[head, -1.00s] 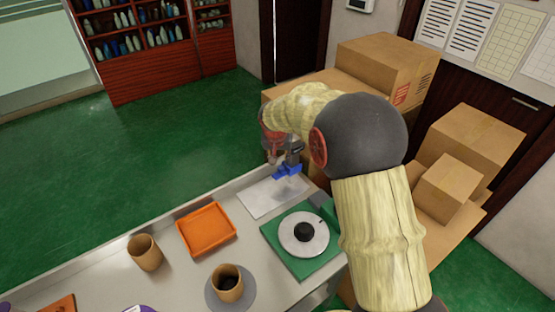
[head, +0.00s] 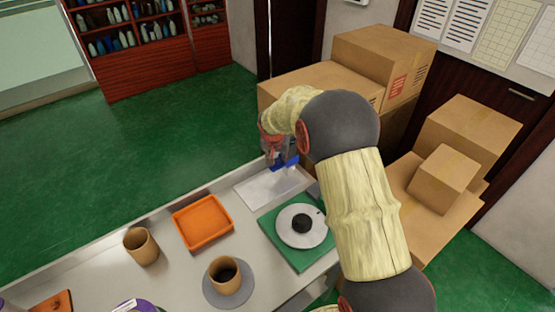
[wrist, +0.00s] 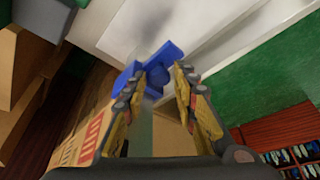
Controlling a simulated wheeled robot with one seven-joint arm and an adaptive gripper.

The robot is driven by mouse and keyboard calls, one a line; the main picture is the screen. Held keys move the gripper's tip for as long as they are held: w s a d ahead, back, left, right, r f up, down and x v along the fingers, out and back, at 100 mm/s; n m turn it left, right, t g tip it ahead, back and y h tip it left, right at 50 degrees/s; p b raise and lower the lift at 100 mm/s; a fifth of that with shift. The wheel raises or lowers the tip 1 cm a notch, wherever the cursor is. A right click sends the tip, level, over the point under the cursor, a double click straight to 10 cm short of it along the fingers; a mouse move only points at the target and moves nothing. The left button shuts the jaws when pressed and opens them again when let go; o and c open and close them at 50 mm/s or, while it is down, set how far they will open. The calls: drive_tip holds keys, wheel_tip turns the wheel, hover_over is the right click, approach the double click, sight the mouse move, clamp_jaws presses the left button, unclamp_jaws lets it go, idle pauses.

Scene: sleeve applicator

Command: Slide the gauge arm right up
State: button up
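A blue piece (head: 287,162), probably the gauge arm, stands at the far end of the white plate (head: 258,190) on the counter. In the wrist view the blue piece (wrist: 155,72) has a wide block and a rounded knob. My gripper (head: 275,158) is low over it, pointing down. In the wrist view the two fingers of my gripper (wrist: 157,78) are apart, one on each side of the blue knob. I see no clear firm contact, and part of the blue piece is hidden behind the fingers.
A green base with a round silver dial (head: 302,226) sits right of the plate. An orange tray (head: 202,222), a brown cup (head: 141,246) and another cup (head: 225,275) on a grey disc stand nearer. Cardboard boxes (head: 385,60) are stacked behind my arm.

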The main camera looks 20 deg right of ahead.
clamp_jaws()
idle(0.8)
